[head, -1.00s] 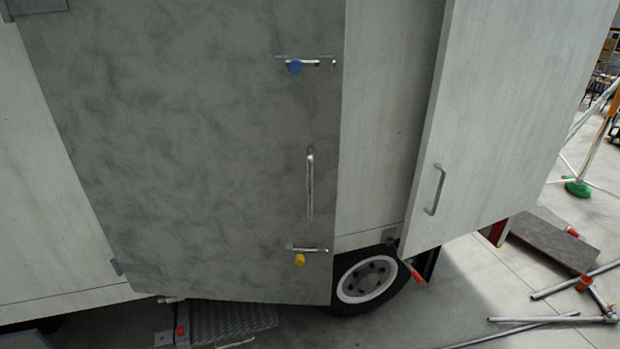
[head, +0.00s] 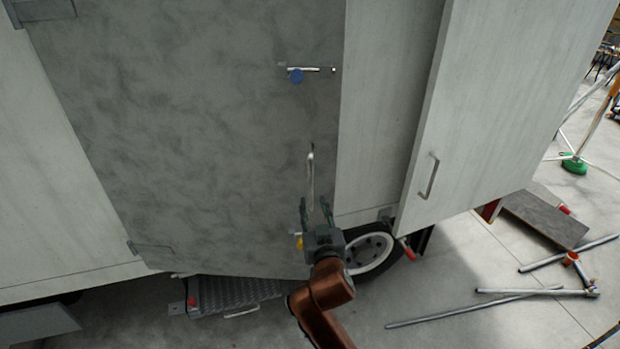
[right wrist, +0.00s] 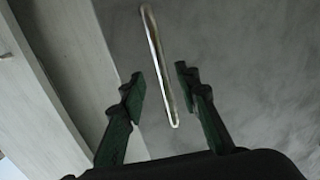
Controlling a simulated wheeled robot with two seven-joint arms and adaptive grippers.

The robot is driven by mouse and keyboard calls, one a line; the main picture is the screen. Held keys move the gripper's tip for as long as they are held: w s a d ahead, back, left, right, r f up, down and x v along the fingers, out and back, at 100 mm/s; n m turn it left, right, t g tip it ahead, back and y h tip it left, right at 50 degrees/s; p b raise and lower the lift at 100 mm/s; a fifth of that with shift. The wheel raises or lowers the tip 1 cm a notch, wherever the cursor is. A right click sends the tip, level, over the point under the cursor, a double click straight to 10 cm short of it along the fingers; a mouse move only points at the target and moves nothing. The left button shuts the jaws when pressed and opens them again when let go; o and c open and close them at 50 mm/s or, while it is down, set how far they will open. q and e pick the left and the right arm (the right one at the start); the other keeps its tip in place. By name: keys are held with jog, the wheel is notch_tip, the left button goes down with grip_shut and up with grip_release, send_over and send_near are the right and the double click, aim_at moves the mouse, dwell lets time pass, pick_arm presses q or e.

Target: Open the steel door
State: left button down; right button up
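The grey steel door (head: 190,130) fills the left and middle of the head view, on the side of the truck. Its upright metal handle (head: 311,175) is near the right edge; it also shows in the right wrist view (right wrist: 158,70). A latch with a blue knob (head: 297,76) is above the handle and one with a yellow knob (head: 299,243) below, partly hidden by my gripper. My right gripper (head: 317,207) is open at the handle's lower end. In the right wrist view its fingers (right wrist: 160,85) stand apart on either side of the handle, not touching it. My left gripper is out of view.
A white panel with its own handle (head: 429,176) stands out to the right of the steel door. A metal step (head: 235,292) and a wheel (head: 370,252) are below. Metal pipes (head: 470,306) lie on the floor at right.

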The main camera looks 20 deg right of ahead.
aim_at(311, 185)
jog(key=shift+t, duration=0.3)
jog(key=w+r, duration=0.1)
jog(key=w, duration=0.1)
jog(key=w+r+p, duration=0.1)
jog(key=w, duration=0.1)
jog(key=w+d+r+p, duration=0.1)
jog(key=w, duration=0.2)
jog(key=shift+f, duration=0.1)
jog(key=shift+c, duration=0.5)
grip_shut()
